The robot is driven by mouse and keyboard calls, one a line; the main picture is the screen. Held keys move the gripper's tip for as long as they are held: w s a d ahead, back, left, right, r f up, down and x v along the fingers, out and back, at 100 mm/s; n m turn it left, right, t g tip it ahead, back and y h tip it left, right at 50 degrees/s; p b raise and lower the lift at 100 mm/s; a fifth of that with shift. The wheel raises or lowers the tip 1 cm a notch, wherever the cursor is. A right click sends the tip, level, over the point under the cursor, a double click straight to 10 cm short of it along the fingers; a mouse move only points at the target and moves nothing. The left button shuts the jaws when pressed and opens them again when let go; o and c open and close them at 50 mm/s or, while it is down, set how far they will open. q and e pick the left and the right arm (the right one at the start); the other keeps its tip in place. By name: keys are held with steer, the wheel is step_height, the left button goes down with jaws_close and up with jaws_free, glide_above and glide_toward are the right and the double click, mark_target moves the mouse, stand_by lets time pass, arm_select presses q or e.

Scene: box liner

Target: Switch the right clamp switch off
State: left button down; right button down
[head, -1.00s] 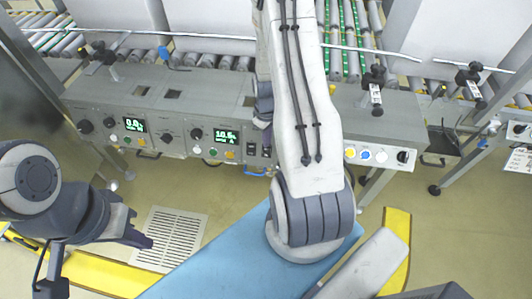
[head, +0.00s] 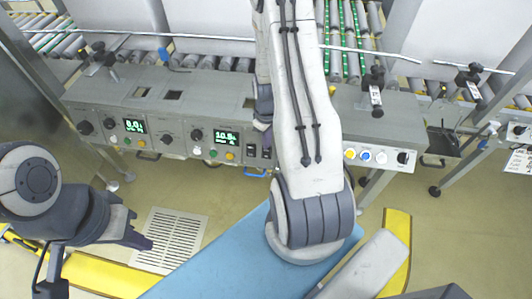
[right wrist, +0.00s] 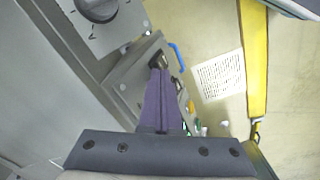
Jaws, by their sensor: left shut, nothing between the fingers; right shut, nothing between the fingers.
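Two small dark switches (head: 258,150) sit side by side on the front of the grey control panel (head: 210,92), right of the right-hand green display. My right gripper (head: 263,127) is just above them, partly hidden behind my arm. In the right wrist view its shut purple fingers (right wrist: 160,72) reach the panel front. A dark switch part (right wrist: 154,52) shows at the fingertips, partly covered. I cannot tell whether they touch or which way the switch is set. My left gripper (head: 146,243) is shut and empty, over the floor at the lower left.
A blue handle (right wrist: 177,57) sticks out below the switches. A black knob (right wrist: 97,7) is on the panel beside them. Colored buttons (head: 365,155) are on the panel's right part. Roller conveyors (head: 345,50) lie behind. A yellow floor strip (right wrist: 255,60) and open floor are in front.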

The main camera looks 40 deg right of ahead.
step_height(320, 180, up, 6)
steer(key=p, duration=0.5)
steer(key=shift+r, duration=0.15)
